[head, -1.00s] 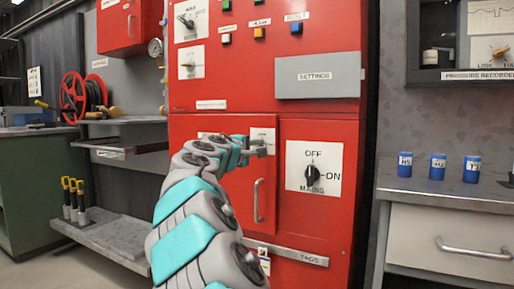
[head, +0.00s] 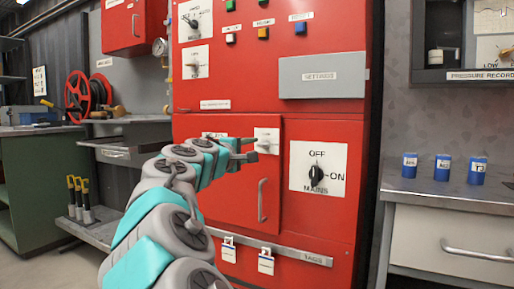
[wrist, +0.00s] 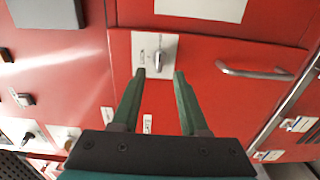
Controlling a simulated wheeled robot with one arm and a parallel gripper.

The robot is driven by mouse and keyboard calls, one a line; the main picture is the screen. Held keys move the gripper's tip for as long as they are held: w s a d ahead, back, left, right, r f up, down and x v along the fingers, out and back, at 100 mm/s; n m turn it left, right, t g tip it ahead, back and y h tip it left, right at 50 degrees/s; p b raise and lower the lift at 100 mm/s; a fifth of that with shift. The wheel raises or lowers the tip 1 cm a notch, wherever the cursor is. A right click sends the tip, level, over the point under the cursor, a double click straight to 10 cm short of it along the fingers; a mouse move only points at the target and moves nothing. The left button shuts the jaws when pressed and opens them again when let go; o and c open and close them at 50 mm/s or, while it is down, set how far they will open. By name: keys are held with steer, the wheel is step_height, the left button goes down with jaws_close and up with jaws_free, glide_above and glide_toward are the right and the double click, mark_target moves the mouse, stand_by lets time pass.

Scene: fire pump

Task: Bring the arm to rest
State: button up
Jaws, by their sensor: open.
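My gripper (wrist: 159,74) is open and empty in the wrist view, its two green fingers pointing toward a small white plate (wrist: 166,48) with a grey latch or knob (wrist: 158,60) on a red cabinet door. In the head view my gripper (head: 250,150) is at the end of my extended grey and teal arm, in front of the red cabinet (head: 330,125). The same plate (head: 267,135) shows just above the gripper there. Whether the fingers touch the knob cannot be told.
A mains switch (head: 316,176) is to the right of the door handle (head: 262,200). Tags hang on a rail (head: 290,252) below. A counter (head: 460,200) with blue cylinders stands right; a shelf (head: 110,150) and hose reel (head: 78,97) are left.

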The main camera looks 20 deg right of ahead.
steer(key=shift+v, duration=0.8)
